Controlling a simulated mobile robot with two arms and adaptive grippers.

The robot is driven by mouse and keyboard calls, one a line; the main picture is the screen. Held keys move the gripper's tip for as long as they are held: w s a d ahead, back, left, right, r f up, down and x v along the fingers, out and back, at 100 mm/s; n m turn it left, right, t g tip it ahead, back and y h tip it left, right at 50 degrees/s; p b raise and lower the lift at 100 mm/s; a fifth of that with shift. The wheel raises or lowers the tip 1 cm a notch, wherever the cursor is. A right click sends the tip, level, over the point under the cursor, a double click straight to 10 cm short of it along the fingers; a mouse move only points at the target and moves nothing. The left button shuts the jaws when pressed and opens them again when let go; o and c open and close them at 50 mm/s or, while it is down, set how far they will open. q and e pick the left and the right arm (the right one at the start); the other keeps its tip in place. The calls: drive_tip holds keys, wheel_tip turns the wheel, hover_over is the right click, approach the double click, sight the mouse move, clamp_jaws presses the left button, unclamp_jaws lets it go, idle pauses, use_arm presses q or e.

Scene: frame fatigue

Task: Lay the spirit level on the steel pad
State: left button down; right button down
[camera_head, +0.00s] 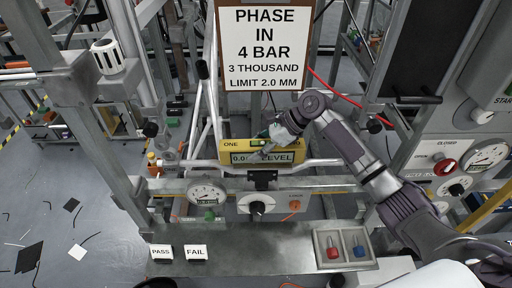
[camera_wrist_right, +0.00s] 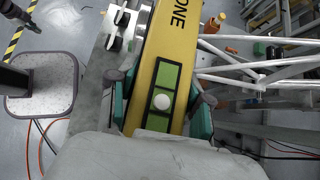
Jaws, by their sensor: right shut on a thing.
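The spirit level (camera_head: 240,158) is a long yellow bar with a green vial on its top face and a readout on its front. It shows at the middle of the head view, by the white frame's horizontal tube. My right gripper (camera_head: 276,140) reaches it from the right. In the right wrist view the teal fingers of my right gripper (camera_wrist_right: 160,108) close on both sides of the level (camera_wrist_right: 180,40), around its green vial. I cannot tell whether the level touches anything below it. I cannot make out the steel pad for certain. My left gripper is not in view.
A white sign (camera_head: 264,48) hangs behind the level. Below are a dial gauge (camera_head: 207,194), a black clamp (camera_head: 262,178) and a control box (camera_head: 283,203). The front bench (camera_head: 250,245) carries PASS (camera_head: 161,252) and FAIL (camera_head: 196,253) blocks and a tray (camera_head: 318,238) with red and blue pieces.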

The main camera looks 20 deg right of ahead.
sight(262, 144)
drive_tip(key=c, duration=0.5)
unclamp_jaws()
drive_tip(key=shift+d, duration=0.1)
drive_tip(key=b+v, duration=0.1)
drive_tip(key=v, duration=0.6)
drive_tip(key=shift+s+d+r, duration=0.1)
drive_tip(key=shift+r, duration=0.05)
